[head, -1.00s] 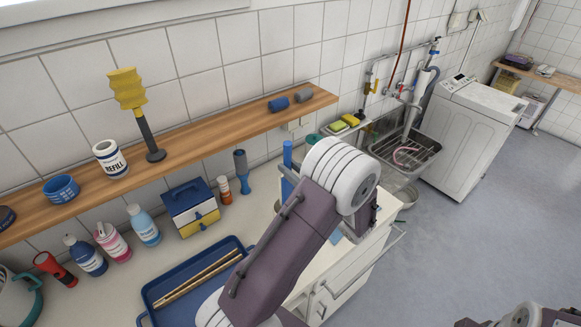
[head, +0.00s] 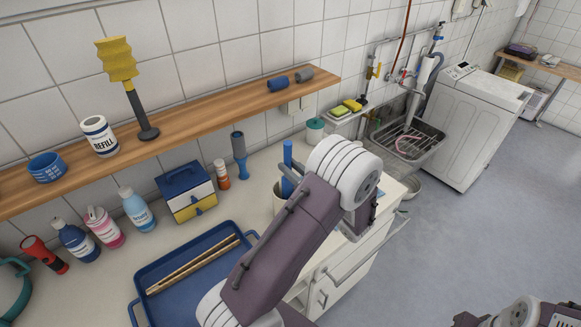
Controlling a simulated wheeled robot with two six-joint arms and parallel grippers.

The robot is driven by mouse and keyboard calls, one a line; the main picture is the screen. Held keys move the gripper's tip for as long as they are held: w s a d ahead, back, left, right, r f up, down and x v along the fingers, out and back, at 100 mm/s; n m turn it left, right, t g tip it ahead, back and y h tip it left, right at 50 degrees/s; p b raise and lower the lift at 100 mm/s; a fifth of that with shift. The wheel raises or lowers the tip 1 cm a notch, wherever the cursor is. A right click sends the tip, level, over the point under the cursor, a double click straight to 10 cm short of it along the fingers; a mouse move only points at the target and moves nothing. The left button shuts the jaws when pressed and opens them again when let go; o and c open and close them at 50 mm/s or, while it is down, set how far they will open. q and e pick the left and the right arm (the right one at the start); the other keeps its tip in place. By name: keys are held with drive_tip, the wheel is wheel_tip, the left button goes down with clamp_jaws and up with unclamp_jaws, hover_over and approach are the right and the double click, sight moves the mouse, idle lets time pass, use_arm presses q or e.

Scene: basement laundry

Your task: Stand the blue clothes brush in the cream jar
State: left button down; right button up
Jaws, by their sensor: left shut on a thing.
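The blue clothes brush (head: 288,153) stands roughly upright, its blue upper part showing just left of my left wrist. My left gripper (head: 298,168) is shut on it, though my own wrist and forearm cover most of the fingers. The cream jar (head: 278,203) is on the counter directly below the brush, partly hidden by my forearm. The brush's lower part overlaps the jar's opening; whether it is inside or just above or behind the rim is hard to tell. My right gripper is out of view; only part of my right arm shows at the lower right.
A blue tray (head: 143,281) with wooden sticks lies left of my forearm. A blue-and-cream box (head: 186,190), an orange bottle (head: 221,174) and a blue-grey bottle (head: 239,154) stand behind. A wooden shelf (head: 205,112) runs above. A teal-lidded container (head: 315,131) stands beyond the jar.

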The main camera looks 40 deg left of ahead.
use_arm(q)
drive_tip(key=c, duration=1.2)
unclamp_jaws()
drive_tip(key=shift+o, duration=0.2)
drive_tip(key=shift+d, duration=0.15)
drive_tip(key=b+v, duration=0.2)
drive_tip(key=v, duration=0.7)
drive_tip(key=shift+a+r, duration=0.1)
drive_tip(key=shift+a, duration=0.1)
